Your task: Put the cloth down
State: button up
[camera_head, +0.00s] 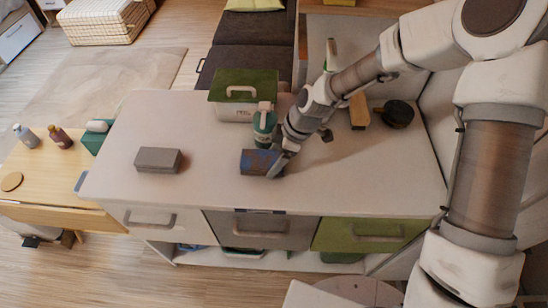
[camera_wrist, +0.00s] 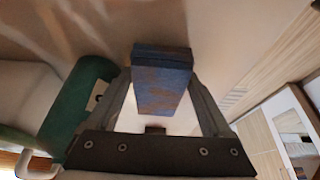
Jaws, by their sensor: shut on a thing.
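The cloth is a folded, block-shaped piece in blue with brown patches (camera_head: 259,160). It is at the middle of the white counter top (camera_head: 205,190), near its front. My gripper (camera_head: 276,168) reaches it from the right and is shut on it. In the wrist view, the cloth (camera_wrist: 162,82) sits between the two fingers of my gripper (camera_wrist: 160,100). I cannot tell whether its underside touches the counter.
A green bottle (camera_head: 264,126) stands close behind the cloth; it also shows in the wrist view (camera_wrist: 78,108). A green-lidded box (camera_head: 236,108) is behind it. A grey block (camera_head: 158,160) lies to the left, with bare counter between. A dark pan (camera_head: 398,113) is at the right.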

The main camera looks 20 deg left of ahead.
jog(key=o, duration=1.3)
jog(key=shift+f, duration=0.1)
jog(key=shift+c, duration=0.2)
jog(key=shift+r, duration=0.25)
jog(key=p+v, duration=0.1)
jog(key=v, duration=1.1)
